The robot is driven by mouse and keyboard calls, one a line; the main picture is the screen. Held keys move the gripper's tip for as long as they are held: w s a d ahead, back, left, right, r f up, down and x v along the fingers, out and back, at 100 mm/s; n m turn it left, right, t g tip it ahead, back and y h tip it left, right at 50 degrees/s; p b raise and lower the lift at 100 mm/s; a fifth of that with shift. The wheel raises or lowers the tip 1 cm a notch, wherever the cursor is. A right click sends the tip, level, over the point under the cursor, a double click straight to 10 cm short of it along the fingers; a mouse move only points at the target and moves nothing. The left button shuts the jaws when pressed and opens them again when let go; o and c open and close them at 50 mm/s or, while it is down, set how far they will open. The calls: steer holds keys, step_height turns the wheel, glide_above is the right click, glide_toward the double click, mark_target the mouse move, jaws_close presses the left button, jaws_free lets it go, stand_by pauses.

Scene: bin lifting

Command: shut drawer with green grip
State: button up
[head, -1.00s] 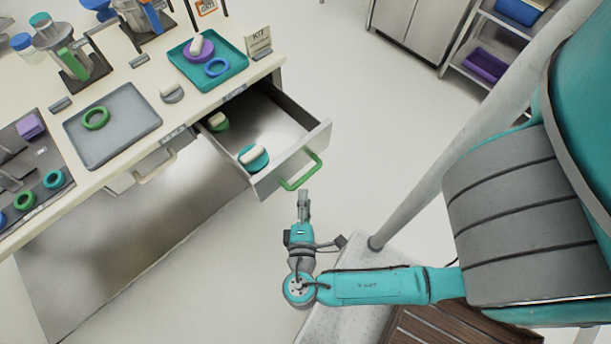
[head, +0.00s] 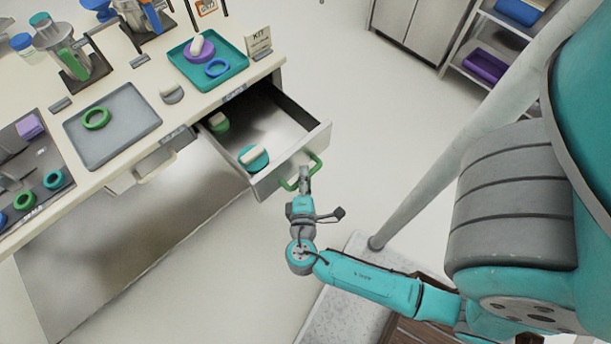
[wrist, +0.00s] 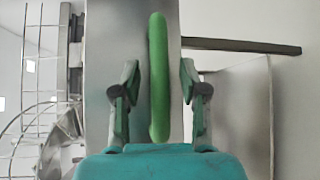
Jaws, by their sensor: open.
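The drawer (head: 290,168) with the green grip (head: 316,164) stands pulled out from the bench's right end. Inside it lie a green piece (head: 218,122) and a teal piece (head: 253,157), each with a pale top. My gripper (head: 305,174) is at the green grip in the head view. In the wrist view my gripper (wrist: 158,95) is open, with a finger on either side of the green grip (wrist: 158,75). Both fingers look apart from the grip. The drawer front (wrist: 103,40) is beyond it.
A second drawer with a cream grip (head: 156,167) is to the left. The bench top holds a grey tray (head: 136,143) with a green ring and a teal tray (head: 236,68) with a purple piece and a blue ring. Open floor lies right of the drawer.

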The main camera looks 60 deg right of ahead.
mark_target(239, 118)
steer(key=shift+d, duration=0.2)
jaws_close()
steer(key=shift+w, duration=0.1)
steer(key=w+d, duration=0.3)
steer(key=w, duration=0.7)
steer(key=w+d, duration=0.2)
steer(key=w, duration=0.8)
steer(key=w+d, duration=0.3)
steer(key=w, duration=0.7)
steer(key=shift+w+d, duration=0.15)
steer(key=shift+d, duration=0.2)
steer(key=shift+w, duration=0.1)
jaws_free()
